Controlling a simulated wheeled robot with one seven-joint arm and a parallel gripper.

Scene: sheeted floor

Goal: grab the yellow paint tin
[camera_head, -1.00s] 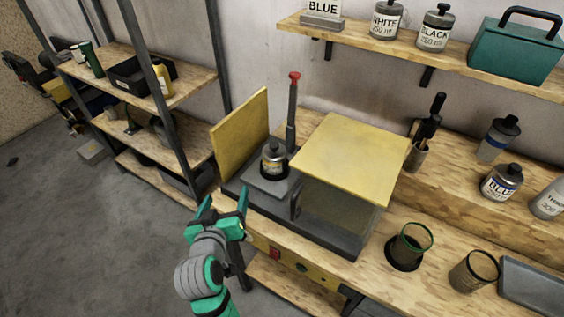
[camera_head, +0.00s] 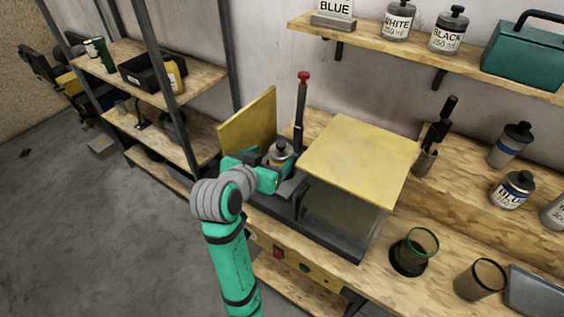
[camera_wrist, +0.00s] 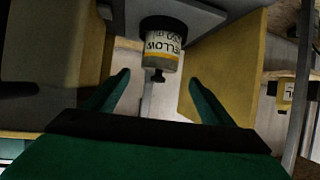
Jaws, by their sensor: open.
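The yellow paint tin (camera_head: 281,153), a small tin with a dark cap, stands upright on the grey platform of a bench machine between a yellow side panel and a red-topped post. In the wrist view the tin (camera_wrist: 163,44) appears upside down, its label reading YELLOW. My gripper (camera_head: 271,170) is at the near side of the tin and partly covers it in the head view. In the wrist view my gripper (camera_wrist: 160,86) has its two green fingers spread apart, with the tin ahead between their lines. Nothing is held; I cannot tell the exact gap.
The yellow panel (camera_head: 247,130) stands close on the left of the tin. A yellow-topped box (camera_head: 360,157) stands close on the right, and the red-topped post (camera_head: 301,110) behind. A blue-labelled tin (camera_head: 512,190) and a dark cup (camera_head: 411,252) stand further right.

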